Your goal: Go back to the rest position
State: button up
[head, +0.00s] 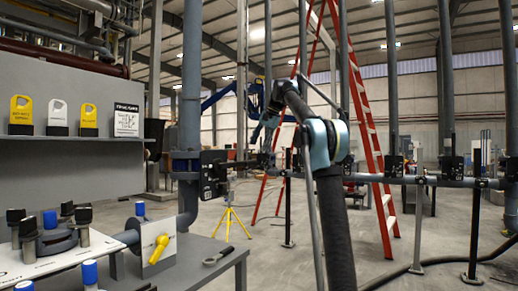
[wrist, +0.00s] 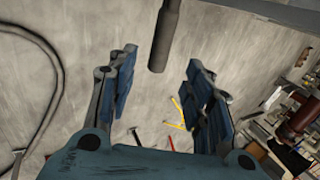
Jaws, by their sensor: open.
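My gripper (wrist: 161,60) is open in the wrist view, its two blue and black fingers spread wide apart. Nothing is held between them. A dark round bar (wrist: 166,35) hangs into the view from the top, between the fingers in the picture and not touching either. I cannot tell how far beyond them it is. Concrete floor shows behind. In the head view my arm rises from the bottom, bends at the elbow and reaches away; its far end is small and partly hidden, so the fingers there are unclear.
A grey bench (head: 190,266) with a yellow-handled valve (head: 155,250) stands at left. Above it a shelf (head: 75,138) holds yellow and white tags. A red ladder (head: 371,135) stands behind my arm. A horizontal pipe run (head: 440,182) crosses at right. A yellow tripod (head: 230,222) stands on open floor.

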jog(key=shift+s, duration=0.1)
jog(key=s+d+f+n+h, duration=0.1)
jog(key=s+d+f+n, duration=0.1)
jog(key=s+d+f, duration=0.65)
jog(key=s+d+f+n+h, duration=0.1)
jog(key=s+d+f+h, duration=0.15)
jog(key=s+f, duration=1)
jog(key=s+d+f+n, duration=0.1)
jog(key=s+d+f, duration=0.2)
jog(key=s+f, duration=0.7)
jog(key=s+d+f+n+h, duration=0.1)
jog(key=s+d+f, duration=0.2)
jog(key=s+f, duration=0.8)
jog(key=s+d+f+n, duration=0.1)
jog(key=s+d+f, duration=0.2)
jog(key=s+f, duration=0.7)
jog(key=shift+s+f, duration=0.2)
jog(key=shift+w+a+f, duration=0.1)
jog(key=shift+w+f, duration=0.1)
jog(key=shift+w, duration=0.25)
